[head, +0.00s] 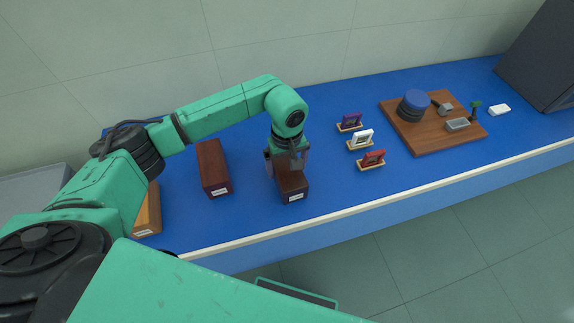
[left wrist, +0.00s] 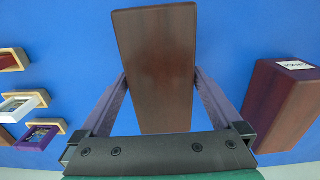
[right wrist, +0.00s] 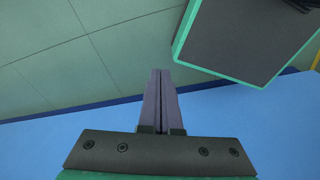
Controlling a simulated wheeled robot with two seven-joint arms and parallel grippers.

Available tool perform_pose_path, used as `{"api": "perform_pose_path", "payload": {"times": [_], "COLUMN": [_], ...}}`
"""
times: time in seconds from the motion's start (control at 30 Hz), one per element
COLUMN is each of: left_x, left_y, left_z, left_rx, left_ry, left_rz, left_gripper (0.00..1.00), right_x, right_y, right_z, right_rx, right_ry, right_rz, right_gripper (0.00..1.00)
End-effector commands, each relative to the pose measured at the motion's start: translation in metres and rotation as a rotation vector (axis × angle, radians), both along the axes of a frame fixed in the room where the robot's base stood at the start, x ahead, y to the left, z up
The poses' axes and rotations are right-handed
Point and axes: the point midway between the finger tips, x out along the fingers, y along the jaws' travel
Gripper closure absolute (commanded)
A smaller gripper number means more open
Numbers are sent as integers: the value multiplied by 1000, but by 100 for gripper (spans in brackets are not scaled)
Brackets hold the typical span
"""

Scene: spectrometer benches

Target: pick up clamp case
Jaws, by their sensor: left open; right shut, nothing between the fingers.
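Three long wooden cases with small white labels lie on the blue bench in the head view; the label text is too small to read, so I cannot tell which is the clamp case. A dark brown case (head: 293,187) lies under my left gripper (head: 286,162). In the left wrist view this case (left wrist: 155,50) lies between the two fingers of the open left gripper (left wrist: 160,80), one at each long side; I cannot tell whether they touch it. A reddish-brown case (head: 212,167) lies to its left and also shows in the left wrist view (left wrist: 285,105). My right gripper (right wrist: 160,85) is shut and empty.
An orange-brown case (head: 149,212) is partly behind my left arm. Purple (head: 350,121), white (head: 362,138) and red (head: 372,158) framed pieces stand on small wooden bases. A wooden board (head: 440,140) with parts lies farther right. The bench's front edge (head: 400,195) is near.

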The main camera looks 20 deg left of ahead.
Motion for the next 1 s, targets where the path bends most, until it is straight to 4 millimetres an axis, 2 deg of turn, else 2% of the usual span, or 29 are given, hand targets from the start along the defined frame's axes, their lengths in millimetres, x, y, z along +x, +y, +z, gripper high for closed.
{"api": "perform_pose_path", "payload": {"times": [0.1,0.27,0.3,0.37,0.5,0.83,1.0], "left_x": [0,0,0,0,0,1,1], "left_y": [0,0,0,0,0,0,0], "left_z": [-9,-10,-10,-10,-10,-5,19], "left_rx": [1,1,1,1,1,0,-1], "left_ry": [1,-1,-1,-1,-1,-4,-7], "left_rz": [0,-1,0,0,0,-1,-1], "left_gripper": [0,0,15,38,92,92,92], "right_x": [-1,-10,-12,-13,-13,-13,-12], "right_y": [0,-1,-1,-1,-1,-1,-1], "right_z": [4,2,1,1,1,-1,-10], "right_rx": [0,-1,-1,-1,-1,-1,-1], "right_ry": [2,16,19,21,21,21,20], "right_rz": [0,-1,-1,-1,-2,-2,-2], "right_gripper": [100,100,100,100,100,100,100]}}
